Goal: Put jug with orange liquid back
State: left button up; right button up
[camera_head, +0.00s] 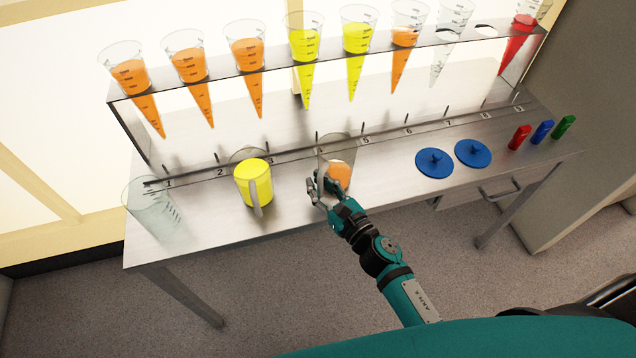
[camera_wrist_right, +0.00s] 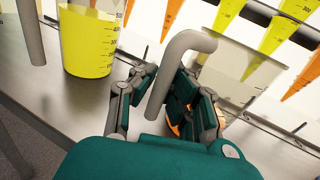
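The jug with orange liquid (camera_head: 339,172) stands upright on the metal table, near the middle. In the right wrist view its clear body (camera_wrist_right: 240,68) and grey handle (camera_wrist_right: 190,42) show, with the orange mostly hidden behind my fingers. My right gripper (camera_head: 322,188) is at this jug; in the wrist view (camera_wrist_right: 160,88) the handle lies between its spread fingers. A gap shows between the left finger and the handle; contact on the right side is unclear. My left gripper is in neither view.
A jug with yellow liquid (camera_head: 253,182) stands to the left, and an empty clear jug (camera_head: 152,212) at the left end. Blue lids (camera_head: 434,162) and small coloured blocks (camera_head: 542,131) lie to the right. A rack (camera_head: 330,58) of cones stands behind.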

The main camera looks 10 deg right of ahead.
jog(key=o, duration=0.3)
jog(key=shift+r, duration=0.15)
jog(key=b+v, duration=0.2)
jog(key=v, duration=0.9)
jog(key=s+d+f+m+g+h, duration=0.2)
jog(key=s+f+m, duration=0.1)
jog(key=f+m, duration=0.55)
jog(key=s+d+f+m+g+h, duration=0.1)
jog(key=s+f+m+g, duration=0.35)
jog(key=f, duration=0.75)
jog(key=s+d+f+m+g+h, duration=0.1)
jog(key=d+f+m+h, duration=0.1)
jog(key=f+m, duration=0.75)
jog(key=s+d+f+m+g, duration=0.1)
jog(key=s+f+m+g, duration=0.3)
jog(key=s+f+m, duration=0.4)
jog(key=s+d+f+m+g+h, duration=0.1)
jog(key=s+f+m+g, duration=0.3)
jog(key=s, duration=1.2)
notch_tip(320, 180, down, 6)
jog(key=d+m, duration=0.1)
jog(key=m, duration=0.3)
jog(key=shift+s, duration=0.25)
